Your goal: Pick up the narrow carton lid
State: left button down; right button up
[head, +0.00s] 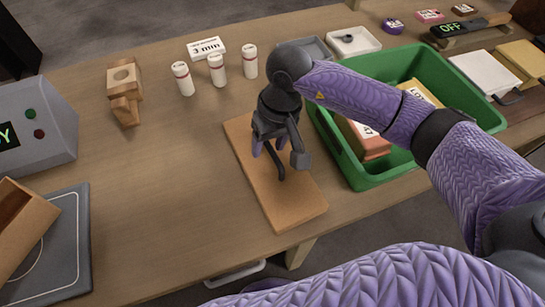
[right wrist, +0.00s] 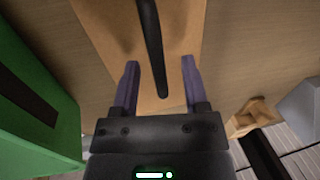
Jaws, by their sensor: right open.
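A flat, narrow tan panel (head: 297,203), which looks like the carton lid, lies on the table left of the green bin. A dark bar-like handle (right wrist: 150,40) runs along its middle; it also shows in the head view (head: 280,174). My right gripper (head: 272,150) points down over the panel. In the right wrist view its two purple fingers (right wrist: 160,62) are open, with the handle seen between them. I cannot tell whether they touch anything. The gripper hides part of the panel in the head view. My left gripper is not in view.
The green bin (head: 350,172) holding boxes stands close on the right, under my right arm. White bottles (head: 217,70) and a "3 mm" sign (head: 207,48) stand behind. A wooden block (head: 124,92), a grey console (head: 40,130) and a tan open box (head: 22,225) are left.

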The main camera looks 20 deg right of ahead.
jog(key=shift+a+f, duration=0.1)
jog(key=shift+f, duration=0.35)
grip_shut()
